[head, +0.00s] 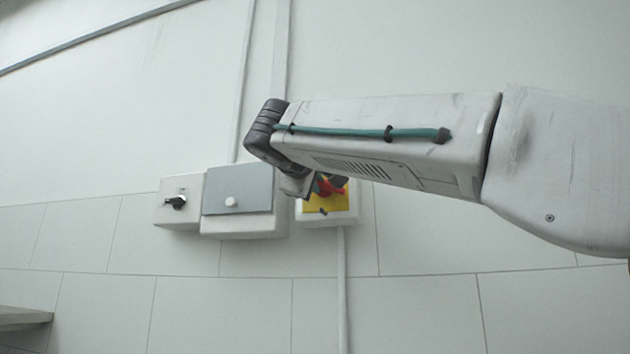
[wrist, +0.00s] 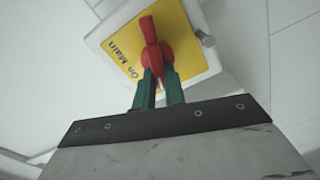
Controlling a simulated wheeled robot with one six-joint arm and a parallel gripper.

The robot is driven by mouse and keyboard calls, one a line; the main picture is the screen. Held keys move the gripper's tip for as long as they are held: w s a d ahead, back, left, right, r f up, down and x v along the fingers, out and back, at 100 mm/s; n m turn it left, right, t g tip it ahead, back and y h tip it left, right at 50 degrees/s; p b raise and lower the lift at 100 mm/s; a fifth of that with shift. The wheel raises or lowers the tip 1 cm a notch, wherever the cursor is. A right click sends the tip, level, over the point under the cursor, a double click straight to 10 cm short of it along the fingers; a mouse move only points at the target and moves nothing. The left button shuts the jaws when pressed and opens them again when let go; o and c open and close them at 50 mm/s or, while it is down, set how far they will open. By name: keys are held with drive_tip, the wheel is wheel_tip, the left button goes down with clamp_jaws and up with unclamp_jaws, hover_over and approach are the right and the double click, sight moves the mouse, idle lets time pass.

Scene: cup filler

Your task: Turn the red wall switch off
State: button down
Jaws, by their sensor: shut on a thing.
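The red wall switch (head: 328,188) sits on a yellow plate (head: 341,201) on a white box at the wall, partly hidden by my arm in the head view. In the wrist view the red switch handle (wrist: 151,45) stands out from the yellow plate (wrist: 188,58), which bears the words "On" and "Main". My gripper (wrist: 158,78) has its two green fingers on either side of the handle's lower end, shut on it. The handle's upper end reaches toward the plate's upper edge in the wrist view.
Left of the switch are a box with a grey cover (head: 238,188) and a white box with a black knob (head: 176,202). A small metal peg (wrist: 206,40) sticks out beside the yellow plate. A shelf edge (head: 22,318) shows at lower left. A conduit (head: 342,290) runs down from the switch box.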

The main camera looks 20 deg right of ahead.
drive_tip(key=shift+f+n, duration=0.2)
drive_tip(key=shift+n, duration=1.6)
drive_tip(key=c, duration=1.5)
unclamp_jaws()
drive_tip(key=shift+a, duration=0.1)
drive_tip(key=shift+o, duration=0.2)
drive_tip(key=v, duration=0.7)
drive_tip(key=shift+s+a, duration=0.2)
drive_tip(key=shift+s, duration=0.05)
